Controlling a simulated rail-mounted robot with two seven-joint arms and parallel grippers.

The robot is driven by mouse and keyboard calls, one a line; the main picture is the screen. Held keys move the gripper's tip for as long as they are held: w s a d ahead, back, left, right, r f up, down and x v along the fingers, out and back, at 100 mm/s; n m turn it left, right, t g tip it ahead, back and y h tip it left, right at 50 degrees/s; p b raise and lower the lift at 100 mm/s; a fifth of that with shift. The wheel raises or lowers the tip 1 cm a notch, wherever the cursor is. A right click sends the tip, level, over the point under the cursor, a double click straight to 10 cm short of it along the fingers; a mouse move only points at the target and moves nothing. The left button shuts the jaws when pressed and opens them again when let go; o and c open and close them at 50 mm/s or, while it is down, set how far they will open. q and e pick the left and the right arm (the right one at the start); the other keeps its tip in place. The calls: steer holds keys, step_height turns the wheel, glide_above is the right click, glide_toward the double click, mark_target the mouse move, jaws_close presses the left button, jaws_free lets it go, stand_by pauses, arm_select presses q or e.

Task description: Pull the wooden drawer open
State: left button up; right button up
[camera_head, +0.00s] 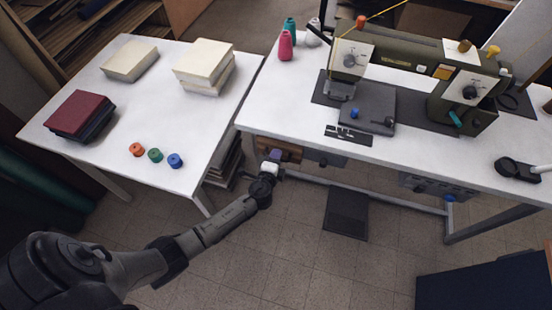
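The small brown wooden drawer (291,152) hangs under the left end of the white sewing table, just below the tabletop edge. My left arm reaches from the lower left to it. My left gripper (274,160) is right at the drawer's front and covers part of it. The fingers are too small and overlapped to tell whether they are open or shut, or whether they touch the drawer. My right gripper is not in view.
The sewing table (275,106) carries a sewing machine (465,90) and thread cones. A second white table (110,158) at left holds books (80,115) and several small spools. A black pedal (346,214) lies below the sewing table.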

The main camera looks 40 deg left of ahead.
arm_select(q)
steer(key=shift+w+a, duration=0.1)
steer(key=shift+w, duration=0.05)
steer(key=shift+c, duration=0.3)
jaws_close()
stand_by(0.3)
